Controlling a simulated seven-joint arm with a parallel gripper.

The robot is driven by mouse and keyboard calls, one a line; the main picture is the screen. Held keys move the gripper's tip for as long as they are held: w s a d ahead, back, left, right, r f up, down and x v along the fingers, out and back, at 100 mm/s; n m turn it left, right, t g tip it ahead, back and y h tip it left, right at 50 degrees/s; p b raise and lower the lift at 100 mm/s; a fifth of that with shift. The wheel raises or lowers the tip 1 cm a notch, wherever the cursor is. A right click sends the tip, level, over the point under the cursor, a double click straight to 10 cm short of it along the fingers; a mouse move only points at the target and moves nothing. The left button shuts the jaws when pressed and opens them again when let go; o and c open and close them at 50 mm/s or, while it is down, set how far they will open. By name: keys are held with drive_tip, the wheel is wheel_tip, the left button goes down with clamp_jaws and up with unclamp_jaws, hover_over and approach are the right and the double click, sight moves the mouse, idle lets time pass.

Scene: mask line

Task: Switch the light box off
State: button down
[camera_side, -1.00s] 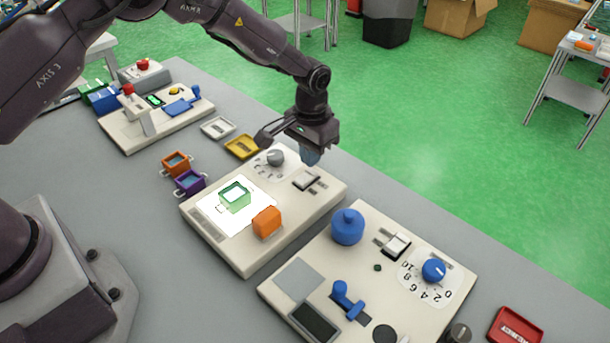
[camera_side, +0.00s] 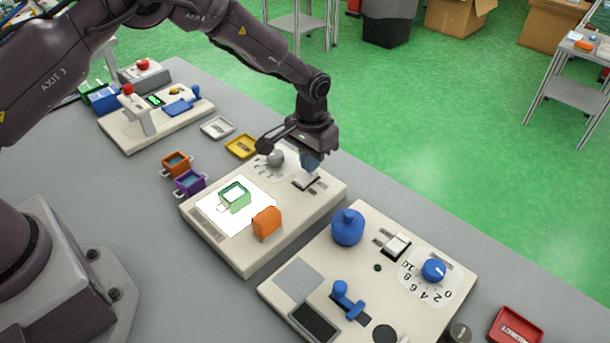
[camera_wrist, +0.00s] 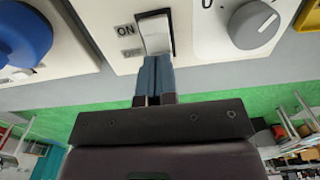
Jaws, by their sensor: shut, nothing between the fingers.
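The light box (camera_side: 228,258) is a cream panel with a brightly lit white area.
A second panel (camera_side: 270,290) with a blue round knob (camera_side: 347,227), another rocker switch (camera_side: 397,244) and a dial (camera_side: 433,270) stands close in front. Orange (camera_side: 176,164) and purple (camera_side: 190,182) small frames and a yellow tray (camera_side: 242,146) lie left of the light box.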

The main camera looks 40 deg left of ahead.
sight(301, 179)
drive_tip(key=shift+f, duration=0.6)
idle(0.3)
drive_tip(key=shift+r, duration=3.55)
drive_tip(key=shift+s+a+f+g, duration=0.1)
drive_tip(key=shift+s+f+g, duration=0.1)
drive_tip(key=shift+s+f, duration=0.3)
drive_tip(key=shift+s+a+f+g, duration=0.1)
drive_tip(key=shift+s+f+g, duration=0.1)
drive_tip(key=shift+s, duration=0.5)
drive_tip(key=s+a+r+t, duration=0.3)
drive_tip(key=s+a+r, duration=0.1)
drive_tip(key=s+r, duration=0.8)
drive_tip(key=s+a+r+t, duration=0.3)
drive_tip(key=s+a+r, duration=0.1)
drive_tip(key=s+r, duration=0.8)
drive_tip(key=s, duration=0.3)
drive_tip(key=shift+s+r, duration=0.35)
drive_tip(key=shift+s, duration=0.05)
